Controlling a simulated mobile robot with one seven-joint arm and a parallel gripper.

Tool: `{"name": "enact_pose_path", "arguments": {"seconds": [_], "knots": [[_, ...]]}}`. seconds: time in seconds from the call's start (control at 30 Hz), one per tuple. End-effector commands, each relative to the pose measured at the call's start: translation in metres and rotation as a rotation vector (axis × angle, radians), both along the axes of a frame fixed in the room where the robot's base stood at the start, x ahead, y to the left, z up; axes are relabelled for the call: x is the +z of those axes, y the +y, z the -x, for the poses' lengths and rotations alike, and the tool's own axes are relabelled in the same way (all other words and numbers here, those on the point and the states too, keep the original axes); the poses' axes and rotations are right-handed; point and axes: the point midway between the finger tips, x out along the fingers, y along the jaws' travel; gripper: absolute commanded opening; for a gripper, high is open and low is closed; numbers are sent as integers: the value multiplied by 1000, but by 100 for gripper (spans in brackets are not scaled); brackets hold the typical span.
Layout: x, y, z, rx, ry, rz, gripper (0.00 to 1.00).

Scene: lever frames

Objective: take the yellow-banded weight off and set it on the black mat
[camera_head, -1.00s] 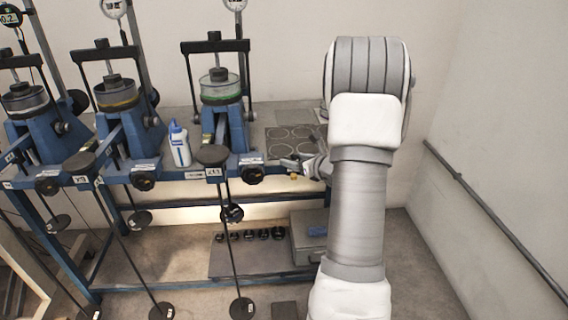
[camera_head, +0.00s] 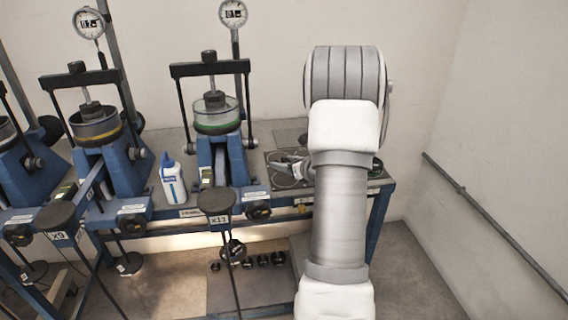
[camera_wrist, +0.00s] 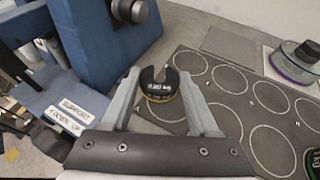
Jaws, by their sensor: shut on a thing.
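My gripper (camera_wrist: 158,84) is shut on a dark slotted weight (camera_wrist: 158,90) with a yellow band and light lettering. In the wrist view the slot points up the picture. The dark mat (camera_wrist: 225,108) with white circles lies beyond and to the right, and the weight overlaps its left part. I cannot tell whether the weight touches the mat. In the head view my gripper (camera_head: 290,166) is at the mat (camera_head: 278,182) on the bench's right end, and the weight is too small to make out there.
A blue loading frame (camera_wrist: 95,40) stands close on the left of my gripper. A white-and-blue bottle (camera_head: 172,182) stands between frames. Several mat circles are empty.

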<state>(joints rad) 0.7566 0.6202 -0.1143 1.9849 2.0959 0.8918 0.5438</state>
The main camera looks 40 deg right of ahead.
Motion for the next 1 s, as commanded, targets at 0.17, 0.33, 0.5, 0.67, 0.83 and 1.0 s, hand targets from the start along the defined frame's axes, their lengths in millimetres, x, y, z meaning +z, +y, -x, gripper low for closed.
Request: {"name": "enact_pose_path", "arguments": {"seconds": [0.17, 0.33, 0.5, 0.67, 0.83, 1.0], "knots": [[1, -1, 0, -2, -1, 1, 6], [-3, -1, 0, -1, -1, 0, 6], [-13, -1, 0, -1, -1, 0, 6], [-27, -1, 0, -1, -1, 0, 6], [-44, -1, 0, -1, -1, 0, 6], [-56, -1, 0, 0, -2, 1, 6]]}}
